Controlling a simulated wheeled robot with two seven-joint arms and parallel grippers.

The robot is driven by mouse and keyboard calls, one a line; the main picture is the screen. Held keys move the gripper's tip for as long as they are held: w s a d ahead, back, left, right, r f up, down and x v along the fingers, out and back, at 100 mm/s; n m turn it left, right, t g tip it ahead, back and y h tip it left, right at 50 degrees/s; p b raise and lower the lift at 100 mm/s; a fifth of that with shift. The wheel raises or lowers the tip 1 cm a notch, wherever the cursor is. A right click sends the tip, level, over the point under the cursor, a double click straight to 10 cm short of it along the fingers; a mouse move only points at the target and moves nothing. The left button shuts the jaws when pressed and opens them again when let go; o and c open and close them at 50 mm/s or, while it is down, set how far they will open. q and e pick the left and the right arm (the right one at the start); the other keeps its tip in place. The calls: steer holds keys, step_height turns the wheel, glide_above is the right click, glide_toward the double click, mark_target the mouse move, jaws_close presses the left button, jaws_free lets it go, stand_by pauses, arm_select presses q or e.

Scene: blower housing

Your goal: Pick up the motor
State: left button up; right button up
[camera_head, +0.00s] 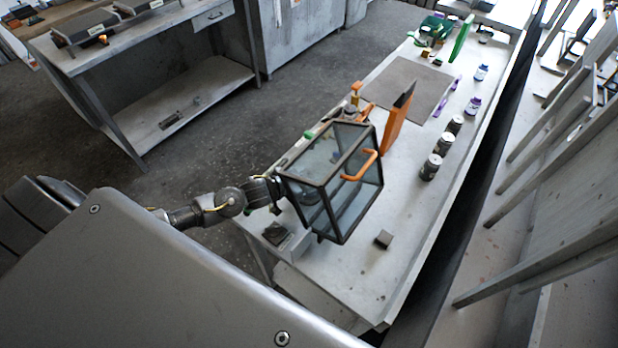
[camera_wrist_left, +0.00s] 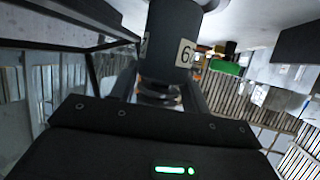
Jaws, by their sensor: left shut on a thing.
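A dark cylinder with a white label reading "6" (camera_wrist_left: 168,42), which I take to be the motor, stands between the fingers of my left gripper (camera_wrist_left: 165,92) in the left wrist view. The gripper is shut on it. In the head view my left gripper (camera_head: 277,190) is at the left side of a dark-framed box with clear panels (camera_head: 347,212) and an orange handle, which partly hides the fingers. A dim round shape shows through the panels; I cannot tell whether it is the motor. My right gripper is not in view.
Several dark cans (camera_head: 430,167) stand along the right of the long workbench (camera_head: 405,222). An upright orange panel (camera_head: 396,118), a grey mat (camera_head: 408,86) and small purple-and-white bottles (camera_head: 473,105) are farther back. A small dark block (camera_head: 383,239) lies near the box.

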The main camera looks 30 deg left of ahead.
arm_select(q)
steer(key=s+a+p, duration=0.1)
steer(key=s+a, duration=0.1)
steer(key=s, duration=0.2)
steer(key=s+a+p, duration=0.1)
steer(key=s+p, duration=0.1)
steer(key=s, duration=0.2)
steer(key=s+a+p, duration=0.1)
steer(key=s+a, duration=0.1)
steer(key=s, duration=0.2)
steer(key=shift+s+a+r+p, duration=0.25)
steer(key=shift+s+a+p, duration=0.05)
steer(key=shift+s, duration=0.1)
steer(key=s+a, duration=0.3)
steer(key=s, duration=0.5)
steer(key=s+a, duration=0.4)
steer(key=s, duration=0.4)
steer(key=shift+s+a+f, duration=0.15)
steer(key=shift+s, duration=0.15)
